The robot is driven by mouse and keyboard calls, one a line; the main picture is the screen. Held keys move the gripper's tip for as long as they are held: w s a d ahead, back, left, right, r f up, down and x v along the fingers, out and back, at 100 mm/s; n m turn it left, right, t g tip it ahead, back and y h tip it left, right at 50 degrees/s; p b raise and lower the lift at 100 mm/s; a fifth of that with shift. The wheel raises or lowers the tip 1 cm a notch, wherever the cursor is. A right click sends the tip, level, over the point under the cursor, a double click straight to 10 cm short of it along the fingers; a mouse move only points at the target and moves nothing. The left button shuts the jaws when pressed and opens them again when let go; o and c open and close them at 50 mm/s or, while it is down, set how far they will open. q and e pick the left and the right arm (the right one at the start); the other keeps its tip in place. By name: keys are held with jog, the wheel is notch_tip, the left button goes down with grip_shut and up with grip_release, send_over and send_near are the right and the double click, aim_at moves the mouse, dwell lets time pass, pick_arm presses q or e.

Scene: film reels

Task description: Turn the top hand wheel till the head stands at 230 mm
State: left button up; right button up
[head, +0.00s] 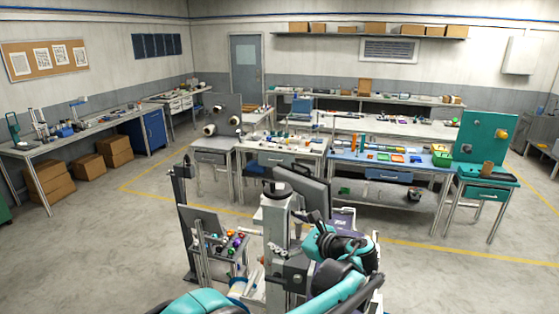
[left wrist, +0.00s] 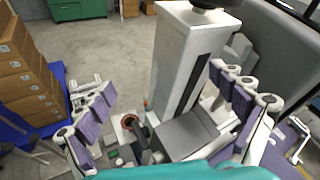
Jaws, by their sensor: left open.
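A pale grey upright column (head: 276,225) stands in front of me in the head view. A dark round hand wheel (head: 275,188) sits on its top. In the left wrist view the column (left wrist: 183,60) fills the middle, and only the dark underside of the wheel (left wrist: 205,4) shows at the top edge. I cannot read any millimetre scale or the head's height. My right gripper does not show.
A dark monitor (head: 305,190) stands close behind and right of the column. A small rack with coloured parts (head: 222,242) is left of it. Workbenches with tools (head: 380,160) stand behind. Cardboard boxes (left wrist: 25,75) show left in the wrist view. The floor (head: 110,250) at the left is clear.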

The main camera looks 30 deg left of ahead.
aim_at(279, 191)
pick_arm(q)
jog(key=w+r+m+y+p, duration=0.1)
jog(key=r, duration=0.1)
jog(key=w+r+m+y+p, duration=0.1)
jog(key=w+r, duration=0.1)
jog(key=r, duration=0.1)
jog(key=w+r+y+p, duration=0.1)
jog(key=r, duration=0.1)
jog(key=shift+w+d+r+m+p, duration=0.2)
jog(key=shift+w+d+m+p, duration=0.05)
jog(key=shift+d+m+p, duration=0.15)
jog(key=shift+w+a+r+g+y, duration=0.1)
jog(key=shift+w+r+g+y, duration=0.1)
jog(key=shift+g+y, duration=0.15)
jog(key=shift+a, duration=0.25)
jog(key=p+x, duration=0.1)
jog(key=x, duration=0.5)
jog(key=shift+w+a+p, duration=0.15)
jog(key=shift+a+p, duration=0.2)
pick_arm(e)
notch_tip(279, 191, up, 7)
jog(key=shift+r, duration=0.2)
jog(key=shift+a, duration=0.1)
pick_arm(q)
jog(key=c, duration=1.2)
